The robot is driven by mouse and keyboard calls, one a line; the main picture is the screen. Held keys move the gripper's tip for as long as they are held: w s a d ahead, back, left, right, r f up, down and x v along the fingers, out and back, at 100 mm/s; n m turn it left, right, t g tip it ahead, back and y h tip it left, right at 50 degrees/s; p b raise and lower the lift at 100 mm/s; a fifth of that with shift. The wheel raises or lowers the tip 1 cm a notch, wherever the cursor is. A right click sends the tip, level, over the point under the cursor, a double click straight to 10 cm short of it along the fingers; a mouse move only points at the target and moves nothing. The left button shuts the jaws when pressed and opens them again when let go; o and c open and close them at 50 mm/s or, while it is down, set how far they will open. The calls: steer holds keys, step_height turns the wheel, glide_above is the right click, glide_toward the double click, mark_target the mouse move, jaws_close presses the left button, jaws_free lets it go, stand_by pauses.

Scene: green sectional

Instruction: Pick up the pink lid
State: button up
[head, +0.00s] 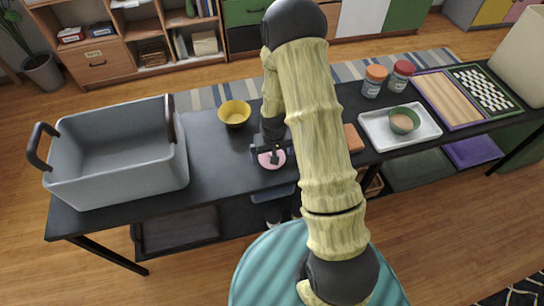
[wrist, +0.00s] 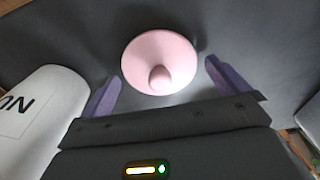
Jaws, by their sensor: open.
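The pink lid (head: 265,159) lies on the dark table, partly hidden by my gripper in the head view. In the wrist view the pink lid (wrist: 146,58) is a round disc with a knob in its middle. My gripper (head: 272,158) is right above the lid and points down. In the wrist view my gripper (wrist: 163,82) is open, with one purple finger on each side of the lid's near part. There is a gap between each finger and the lid, and nothing is held.
A large grey bin (head: 118,155) stands on the left of the table (head: 215,172). A yellow bowl (head: 235,113) is behind the lid. To the right are an orange-brown block (head: 353,138), a white tray (head: 372,130) with a green bowl (head: 404,120), and two jars (head: 374,81). A white labelled object (wrist: 45,115) is close left in the wrist view.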

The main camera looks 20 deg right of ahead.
stand_by(0.5)
steer(key=c, duration=0.9)
step_height(320, 180, up, 10)
steer(key=shift+r, duration=0.1)
stand_by(0.5)
